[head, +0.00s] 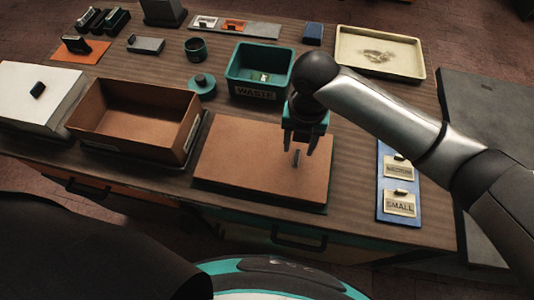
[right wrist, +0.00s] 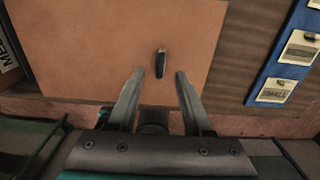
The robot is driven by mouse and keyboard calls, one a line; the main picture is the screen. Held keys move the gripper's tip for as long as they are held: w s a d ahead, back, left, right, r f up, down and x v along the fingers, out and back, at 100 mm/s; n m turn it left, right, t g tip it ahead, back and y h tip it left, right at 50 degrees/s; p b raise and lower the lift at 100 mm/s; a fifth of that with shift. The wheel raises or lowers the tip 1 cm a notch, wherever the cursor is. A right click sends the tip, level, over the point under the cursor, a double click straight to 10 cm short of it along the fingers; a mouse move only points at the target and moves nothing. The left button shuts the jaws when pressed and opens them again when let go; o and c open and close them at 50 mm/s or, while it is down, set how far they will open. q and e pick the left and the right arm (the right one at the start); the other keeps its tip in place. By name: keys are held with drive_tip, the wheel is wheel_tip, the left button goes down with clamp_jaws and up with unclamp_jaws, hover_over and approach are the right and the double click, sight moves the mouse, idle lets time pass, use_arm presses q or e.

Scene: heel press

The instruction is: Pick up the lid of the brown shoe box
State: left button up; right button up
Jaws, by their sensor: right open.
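The brown lid (head: 262,165) lies flat on the table at the front middle, with a small dark upright handle (head: 296,158) near its right part. The open brown shoe box (head: 137,115) stands to its left and looks empty. My right gripper (head: 300,148) is over the lid, pointing down, with its fingers apart around or just above the handle. In the right wrist view the handle (right wrist: 160,63) shows between and slightly beyond the two open fingertips (right wrist: 158,73), with nothing held. I cannot tell whether the fingertips touch the lid (right wrist: 105,45). My left gripper is not in view.
A white box (head: 45,90) with a dark handle stands at far left. A teal waste bin (head: 257,92) and a round teal item (head: 202,86) stand behind the lid. A blue board (head: 398,210) with labelled cards lies to the right, and a cream tray (head: 378,72) at the back.

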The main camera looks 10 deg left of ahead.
sight(297, 156)
wheel_tip(297, 156, down, 4)
drive_tip(key=shift+f, duration=0.2)
drive_tip(key=shift+c, duration=0.2)
drive_tip(key=shift+w, duration=0.1)
clamp_jaws()
